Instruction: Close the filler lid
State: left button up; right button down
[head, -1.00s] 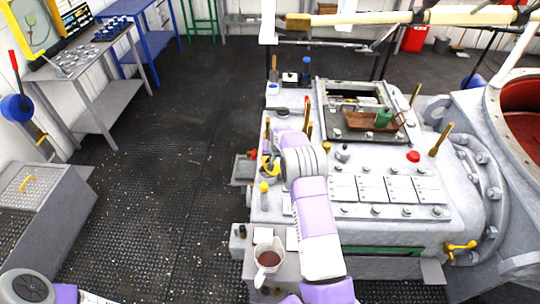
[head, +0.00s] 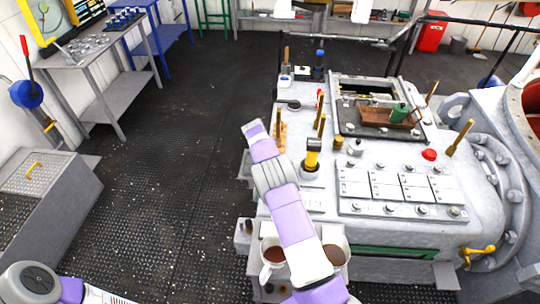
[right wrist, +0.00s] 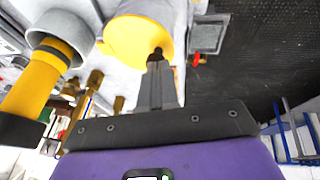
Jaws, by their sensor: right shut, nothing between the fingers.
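The round yellow disc (right wrist: 130,42) on a pale cylinder, which I take to be the filler lid, is large in the right wrist view. In the head view my right arm hides it. My right gripper (right wrist: 156,62) is shut and empty, its dark fingertips at the disc's lower right edge; I cannot tell if they touch. In the head view my right arm reaches over the machine's left side, its fingers not showing. Beside the disc a yellow cylinder with a black end (right wrist: 32,85) rises from a grey ring; it also shows in the head view (head: 313,150).
The machine's top has upright brass levers (head: 460,137), a red knob (head: 430,154) and a green mug (head: 400,112) on a brown tray. Mugs (head: 272,253) stand at its front left.

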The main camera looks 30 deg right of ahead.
jog(key=shift+f, duration=0.1)
dwell(0.7)
jog(key=shift+s+d, duration=0.4)
jog(key=shift+d, duration=0.15)
jog(key=shift+r, duration=0.25)
jog(key=w+a+p+v, duration=0.1)
jog(key=w+p+v, duration=0.1)
jog(key=v, duration=1.1)
jog(key=shift+s+p, duration=0.25)
jog(key=shift+p, duration=0.15)
